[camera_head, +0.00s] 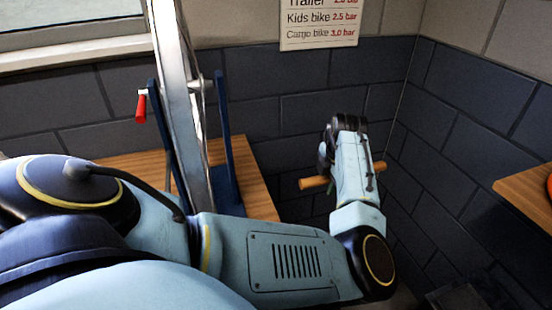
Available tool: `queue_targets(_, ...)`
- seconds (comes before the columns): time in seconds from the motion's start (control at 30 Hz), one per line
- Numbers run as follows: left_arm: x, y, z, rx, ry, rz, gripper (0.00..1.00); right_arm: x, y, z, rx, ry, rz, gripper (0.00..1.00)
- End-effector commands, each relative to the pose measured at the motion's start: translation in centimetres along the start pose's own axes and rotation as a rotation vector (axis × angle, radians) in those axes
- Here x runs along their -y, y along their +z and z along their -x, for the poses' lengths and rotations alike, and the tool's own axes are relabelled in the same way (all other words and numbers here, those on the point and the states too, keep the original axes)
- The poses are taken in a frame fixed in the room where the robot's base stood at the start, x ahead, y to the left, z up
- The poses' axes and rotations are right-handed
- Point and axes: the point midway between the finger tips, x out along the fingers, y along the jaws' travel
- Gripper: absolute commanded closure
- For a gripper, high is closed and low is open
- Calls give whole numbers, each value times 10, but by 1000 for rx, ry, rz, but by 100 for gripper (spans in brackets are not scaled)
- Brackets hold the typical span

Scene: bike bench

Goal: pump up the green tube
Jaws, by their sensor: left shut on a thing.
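My left arm reaches across the view, and its gripper (326,158) is at the far end, mostly hidden behind my own forearm. It is shut on a wooden bar (313,184), which looks like a pump handle. The bar lies roughly level, and its ends show on both sides of my forearm. The fingertips and whatever is below the bar are hidden. No green tube can be made out. My right gripper is out of view.
A wooden bench (258,195) at the left bears a blue stand (224,150) with a red-gripped lever (141,107) and a tall silver rim or post (178,90). A sign (318,22) lists pressures: Kids bike 2.5 bar, Cargo bike 3.0 bar. A wooden shelf (522,190) juts in at right.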

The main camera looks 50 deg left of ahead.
Motion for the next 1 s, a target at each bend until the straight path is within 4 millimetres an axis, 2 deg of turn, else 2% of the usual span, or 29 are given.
queue_targets(0.53,2,0,-5,-2,-4,0,100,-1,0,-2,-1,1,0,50)
queue_targets(1.0,17,-1,-78,-5,-6,-1,100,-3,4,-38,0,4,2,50)
